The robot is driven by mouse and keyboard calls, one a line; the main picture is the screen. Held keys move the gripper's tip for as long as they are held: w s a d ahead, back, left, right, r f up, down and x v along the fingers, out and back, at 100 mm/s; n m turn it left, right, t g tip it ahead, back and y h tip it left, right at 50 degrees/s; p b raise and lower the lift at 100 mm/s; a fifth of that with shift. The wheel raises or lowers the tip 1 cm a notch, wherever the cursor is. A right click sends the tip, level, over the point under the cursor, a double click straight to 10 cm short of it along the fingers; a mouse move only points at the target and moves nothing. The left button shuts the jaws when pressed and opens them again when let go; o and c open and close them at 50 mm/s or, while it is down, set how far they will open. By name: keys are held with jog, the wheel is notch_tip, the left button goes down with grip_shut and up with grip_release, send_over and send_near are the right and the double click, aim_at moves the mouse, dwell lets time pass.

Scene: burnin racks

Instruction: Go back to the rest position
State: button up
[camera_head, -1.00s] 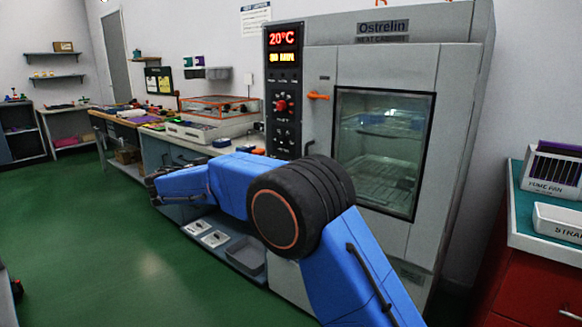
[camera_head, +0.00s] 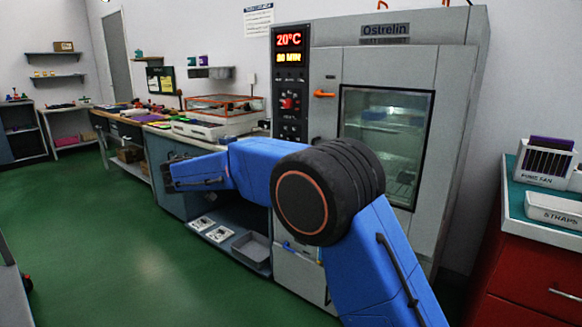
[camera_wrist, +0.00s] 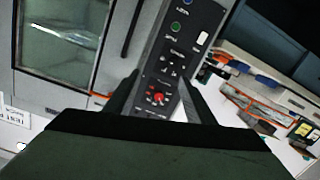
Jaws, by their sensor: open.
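My arm is blue with a black elbow joint and reaches across the front of the grey heat cabinet (camera_head: 460,110). My gripper (camera_wrist: 158,92) shows in the wrist view as two dark fingers, spread apart with nothing between them. Beyond them is the cabinet's black control panel with a red knob (camera_wrist: 157,98). In the head view the arm's end is at the left, in front of the workbench, and its fingers are hard to make out. The cabinet door is shut, and its window (camera_head: 385,135) shows racks inside. The panel display (camera_head: 289,40) reads 20°C.
A long workbench (camera_head: 190,137) with trays runs along the back wall. A low shelf with a grey bin (camera_head: 246,250) is under it. A red drawer unit (camera_head: 530,265) with a straps box (camera_head: 553,212) stands at the right. The green floor (camera_head: 110,250) at left is open.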

jog(key=s+d+n+g+y, duration=0.1)
jog(key=s+d+g, duration=0.3)
jog(key=d, duration=1)
jog(key=s+d+n+g+y, duration=0.15)
jog(key=s+d, duration=0.55)
jog(key=d, duration=0.8)
jog(key=s+d+f+g+y, duration=0.2)
jog(key=s+d+f+g, duration=0.15)
jog(key=s+d, duration=1.05)
jog(key=s+f+y, duration=0.2)
jog(key=s+f, duration=0.2)
jog(key=s, duration=0.5)
jog(key=s+f+n+y, duration=0.1)
jog(key=s+f, duration=0.3)
jog(key=s, duration=0.5)
jog(key=s+d+f+n+y, duration=0.1)
jog(key=s+f+y, duration=0.1)
jog(key=s+f, duration=0.3)
jog(key=s, duration=0.4)
jog(key=shift+s+y, duration=0.35)
